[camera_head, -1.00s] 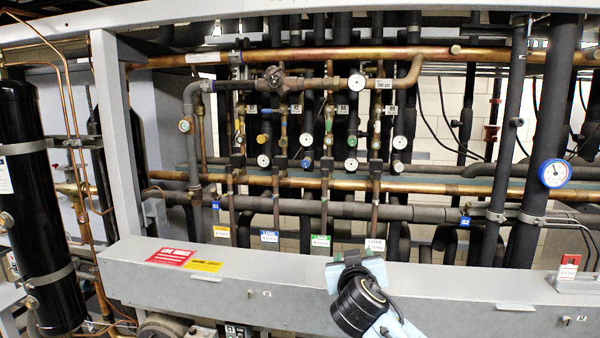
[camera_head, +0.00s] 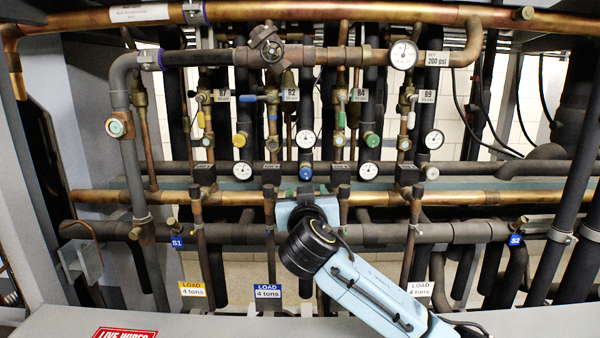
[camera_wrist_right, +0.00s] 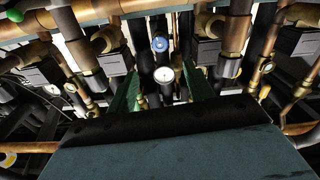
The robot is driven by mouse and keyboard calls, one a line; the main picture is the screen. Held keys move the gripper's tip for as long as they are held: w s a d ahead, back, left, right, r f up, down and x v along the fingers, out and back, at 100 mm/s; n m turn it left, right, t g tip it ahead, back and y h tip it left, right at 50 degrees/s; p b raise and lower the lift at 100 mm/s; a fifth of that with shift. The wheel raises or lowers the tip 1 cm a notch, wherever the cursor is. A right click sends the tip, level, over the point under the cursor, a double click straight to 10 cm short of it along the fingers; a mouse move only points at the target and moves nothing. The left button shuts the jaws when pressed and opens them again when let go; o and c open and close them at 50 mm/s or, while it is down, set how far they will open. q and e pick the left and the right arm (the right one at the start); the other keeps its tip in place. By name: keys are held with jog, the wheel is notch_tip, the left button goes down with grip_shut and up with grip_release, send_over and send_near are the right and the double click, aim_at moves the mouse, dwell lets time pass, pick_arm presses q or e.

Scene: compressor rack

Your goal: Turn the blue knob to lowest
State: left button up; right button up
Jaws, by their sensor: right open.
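The blue knob (camera_head: 305,173) sits on a dark vertical pipe in the head view, below a round white gauge (camera_head: 305,139). In the right wrist view the blue knob (camera_wrist_right: 159,44) shows above the gauge (camera_wrist_right: 164,75). My right gripper (camera_head: 306,203) is just below the knob in the head view, its fingertips hidden there. In the right wrist view the two green fingers of my right gripper (camera_wrist_right: 162,80) are spread apart with nothing held. The knob appears beyond the fingertips, roughly centred between them. My left gripper is not in view.
A yellow knob (camera_head: 239,140) and a green knob (camera_head: 371,140) sit on neighbouring pipes. A copper pipe (camera_head: 160,197) crosses the rack at gripper height. Black valve boxes (camera_head: 204,172) stand either side. A grey ledge (camera_head: 230,325) runs along the front.

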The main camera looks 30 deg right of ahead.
aim_at(306, 174)
jog(key=x, duration=1)
jog(key=shift+w+d, duration=0.15)
jog(key=shift+d, duration=0.05)
jog(key=shift+w+d, duration=0.3)
jog(key=shift+w, duration=0.25)
jog(key=shift+w+d, duration=0.1)
jog(key=shift+w, duration=0.05)
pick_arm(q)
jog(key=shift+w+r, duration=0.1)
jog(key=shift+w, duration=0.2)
pick_arm(e)
jog(key=shift+c, duration=0.4)
jog(key=c, duration=0.9)
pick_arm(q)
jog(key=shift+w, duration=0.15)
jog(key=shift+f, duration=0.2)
pick_arm(e)
jog(key=shift+f+n, duration=0.1)
jog(key=shift+n, duration=0.3)
